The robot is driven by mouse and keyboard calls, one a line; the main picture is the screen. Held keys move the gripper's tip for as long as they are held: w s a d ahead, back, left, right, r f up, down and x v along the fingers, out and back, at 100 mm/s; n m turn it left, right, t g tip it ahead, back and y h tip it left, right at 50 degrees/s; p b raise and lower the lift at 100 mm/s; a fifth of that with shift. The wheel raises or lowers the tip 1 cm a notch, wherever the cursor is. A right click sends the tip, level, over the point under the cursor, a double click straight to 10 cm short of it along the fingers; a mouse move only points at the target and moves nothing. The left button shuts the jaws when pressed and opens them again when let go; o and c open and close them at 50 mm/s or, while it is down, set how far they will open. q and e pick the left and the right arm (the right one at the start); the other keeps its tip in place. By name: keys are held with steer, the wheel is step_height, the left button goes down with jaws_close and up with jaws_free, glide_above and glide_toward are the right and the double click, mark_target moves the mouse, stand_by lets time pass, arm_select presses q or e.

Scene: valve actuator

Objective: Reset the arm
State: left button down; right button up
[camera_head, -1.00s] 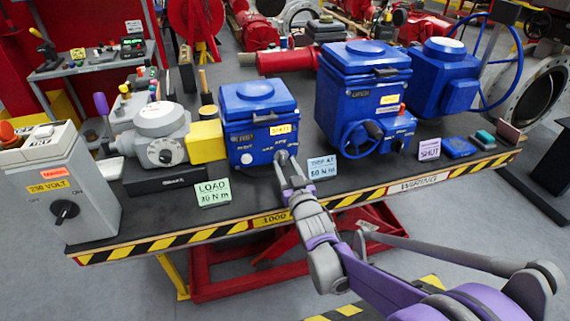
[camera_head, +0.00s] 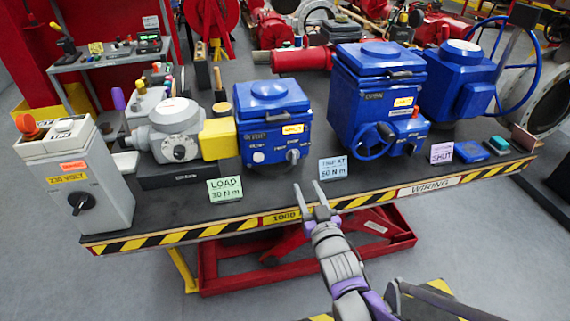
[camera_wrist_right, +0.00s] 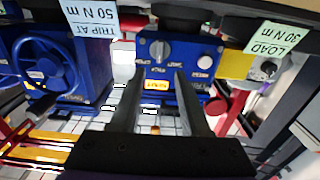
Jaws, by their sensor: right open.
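My right gripper (camera_head: 310,190) is open and empty at the front edge of the bench, in front of and below the smaller blue actuator (camera_head: 272,125). In the wrist view its two dark fingers (camera_wrist_right: 155,95) stand apart, pointing at the same blue actuator (camera_wrist_right: 182,80). That actuator carries a grey selector knob (camera_head: 292,156), a white button and a yellow label; the knob also shows in the wrist view (camera_wrist_right: 159,50). The gripper touches nothing that I can see. My left gripper is not in view.
The striped bench edge (camera_head: 215,231) runs below my gripper. Cards reading LOAD 30 N m (camera_head: 225,190) and TRIP AT 50 N m (camera_head: 333,168) stand near it. A larger blue actuator with handwheel (camera_head: 375,100) is right; a grey 230 volt box (camera_head: 75,180) is far left.

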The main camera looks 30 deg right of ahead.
steer(key=s+a+n+g+y+p, duration=0.1)
steer(key=s+a+g+y+p, duration=0.1)
steer(key=s+a+g+p, duration=0.3)
steer(key=s+a+n+g+y+p, duration=0.1)
steer(key=s+a+g+p, duration=0.5)
steer(key=s, duration=0.7)
steer(key=shift+s+a+f+n+g+y+p, duration=0.15)
steer(key=shift+a+f+n+g+y+p, duration=0.25)
steer(key=shift+a+y, duration=0.3)
steer(key=shift+r, duration=0.1)
steer(key=shift+o, duration=0.3)
steer(key=shift+d, duration=0.1)
